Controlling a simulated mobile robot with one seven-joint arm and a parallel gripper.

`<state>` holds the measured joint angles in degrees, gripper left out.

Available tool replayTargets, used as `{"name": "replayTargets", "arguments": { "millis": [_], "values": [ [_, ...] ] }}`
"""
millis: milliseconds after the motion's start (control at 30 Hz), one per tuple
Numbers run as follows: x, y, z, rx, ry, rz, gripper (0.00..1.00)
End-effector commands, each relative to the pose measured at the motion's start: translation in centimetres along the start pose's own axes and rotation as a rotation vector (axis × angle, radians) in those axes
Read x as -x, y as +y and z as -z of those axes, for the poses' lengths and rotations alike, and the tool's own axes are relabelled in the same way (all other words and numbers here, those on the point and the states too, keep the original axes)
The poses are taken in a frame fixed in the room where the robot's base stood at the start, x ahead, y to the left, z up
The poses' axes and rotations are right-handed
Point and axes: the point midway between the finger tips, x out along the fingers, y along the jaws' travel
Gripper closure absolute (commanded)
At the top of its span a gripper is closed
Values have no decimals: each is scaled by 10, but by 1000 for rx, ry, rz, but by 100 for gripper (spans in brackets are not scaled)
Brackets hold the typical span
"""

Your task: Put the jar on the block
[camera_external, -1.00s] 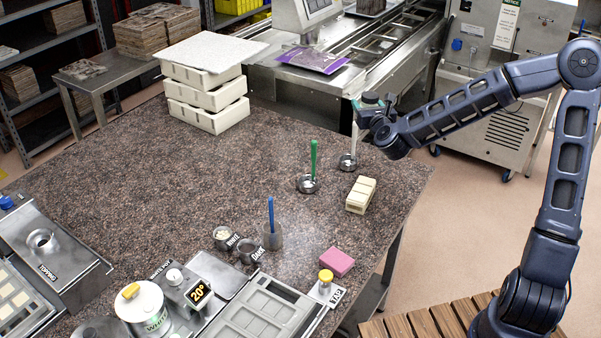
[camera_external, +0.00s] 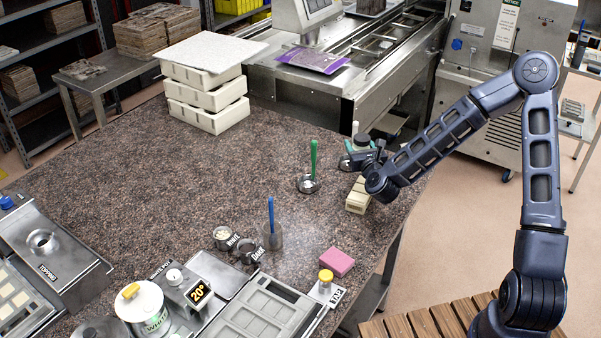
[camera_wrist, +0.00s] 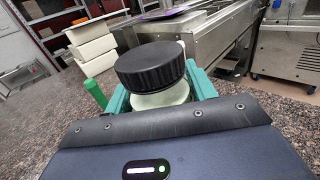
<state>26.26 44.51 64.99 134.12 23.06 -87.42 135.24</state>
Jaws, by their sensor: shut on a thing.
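My gripper (camera_wrist: 160,97) is shut on a jar with a ribbed black lid (camera_wrist: 150,66) and a pale, translucent body; its teal fingers flank the body. In the external view, the jar's dark lid (camera_external: 362,140) shows beside my wrist, its lower part largely hidden. The cream block (camera_external: 356,203) lies on the speckled counter near its right edge, just below my gripper in the picture and partly covered by my arm. I cannot tell how high the jar is above the counter or whether it touches the block. The block does not show in the wrist view.
A green-handled tool (camera_external: 313,165) stands left of my gripper. A white-handled one (camera_external: 354,129) is partly hidden behind it. The counter's middle (camera_external: 200,170) is clear.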

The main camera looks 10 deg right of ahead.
Motion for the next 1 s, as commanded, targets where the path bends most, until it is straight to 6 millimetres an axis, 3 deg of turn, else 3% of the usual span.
{"name": "replayTargets", "arguments": {
  "millis": [600,1000],
  "values": [
    [0,1,58,0,1,0,75],
    [0,0,64,0,0,0,75]
  ]
}}
